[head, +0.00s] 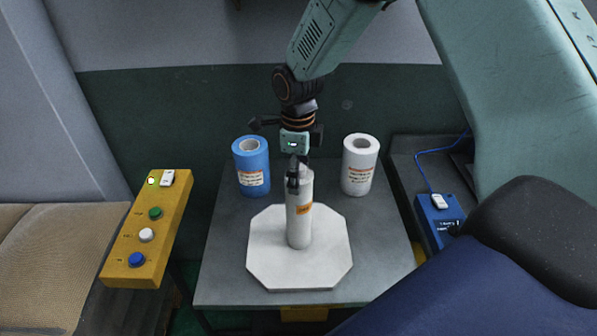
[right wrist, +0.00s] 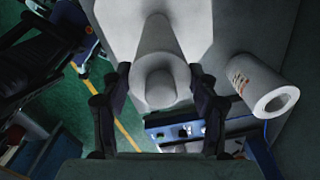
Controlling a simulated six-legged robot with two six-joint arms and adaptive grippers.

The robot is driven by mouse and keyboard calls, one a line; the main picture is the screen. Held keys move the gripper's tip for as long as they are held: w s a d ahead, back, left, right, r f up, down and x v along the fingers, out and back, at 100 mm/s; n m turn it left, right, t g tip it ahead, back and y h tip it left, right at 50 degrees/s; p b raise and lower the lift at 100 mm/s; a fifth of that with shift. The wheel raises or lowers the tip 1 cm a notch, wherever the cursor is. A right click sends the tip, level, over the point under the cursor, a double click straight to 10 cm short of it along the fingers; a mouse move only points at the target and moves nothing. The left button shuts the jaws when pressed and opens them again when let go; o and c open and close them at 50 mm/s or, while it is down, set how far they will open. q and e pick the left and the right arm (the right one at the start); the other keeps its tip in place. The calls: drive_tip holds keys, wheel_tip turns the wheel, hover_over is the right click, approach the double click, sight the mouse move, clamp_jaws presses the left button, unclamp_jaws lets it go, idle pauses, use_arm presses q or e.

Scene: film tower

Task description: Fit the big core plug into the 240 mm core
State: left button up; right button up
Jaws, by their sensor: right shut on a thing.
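A tall pale grey cylinder with an orange label, which I take as the 240 mm core (head: 300,222), stands upright on a white octagonal board (head: 266,262). My right gripper (head: 293,179) comes down from above at its top end. In the right wrist view, the fingers of the right gripper (right wrist: 160,76) flank a pale round piece, which I take as the big core plug (right wrist: 161,87), at the near end of the core (right wrist: 156,40). Whether the plug sits inside the core or just above it cannot be told. The left gripper is not in view.
A blue roll (head: 251,165) stands at the table's (head: 225,290) back left and a white roll (head: 359,168) at the back right. A yellow button box (head: 147,232) is on the left. A blue box (head: 439,213) with a cable is on the right.

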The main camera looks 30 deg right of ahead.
drive_tip(key=o, duration=1.3)
drive_tip(key=shift+w+d+f, duration=0.1)
drive_tip(key=shift+r, duration=0.25)
wheel_tip(320, 180, up, 12)
drive_tip(key=shift+f, duration=0.2)
